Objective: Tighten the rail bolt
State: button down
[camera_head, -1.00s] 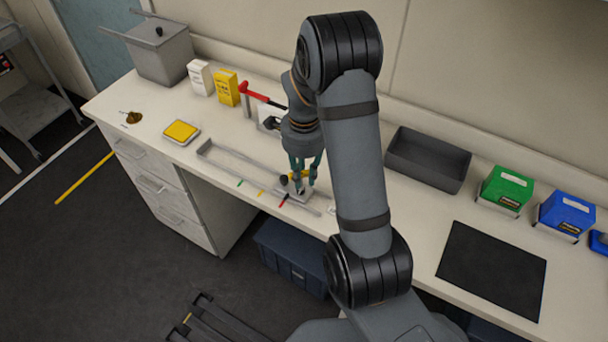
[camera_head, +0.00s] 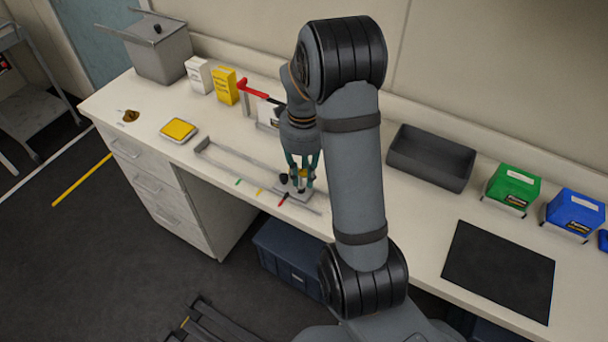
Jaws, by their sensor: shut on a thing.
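The grey rail (camera_head: 240,158) lies on the bench, with green, yellow and red marks along its front edge. A small plate (camera_head: 283,193) sits at its right end, with a round black knob (camera_head: 284,178) on it. My gripper (camera_head: 302,187) points straight down over this plate, just right of the knob. Its fingers are close together around the rail bolt, which they mostly hide. A small patch of yellow shows between the fingers. Whether the bolt is fully seated cannot be seen.
A red-handled tool (camera_head: 258,92) stands behind the rail. A yellow-topped scale (camera_head: 179,130), yellow box (camera_head: 224,86) and white box (camera_head: 199,74) are to the left. A grey tray (camera_head: 431,158), black mat (camera_head: 497,272), green bin (camera_head: 512,188) and blue bin (camera_head: 574,212) are to the right.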

jog(key=shift+s+f, duration=0.3)
jog(key=shift+a+m+b, duration=0.1)
jog(key=shift+m+b, duration=0.3)
jog(key=shift+b, duration=0.05)
jog(key=shift+a+m+b, duration=0.1)
jog(key=shift+m+b, duration=0.6)
jog(key=shift+m, duration=0.3)
jog(key=shift+s+m+b, duration=0.1)
jog(key=shift+m+b, duration=0.4)
jog(key=shift+m, duration=0.5)
jog(key=shift+r, duration=0.1)
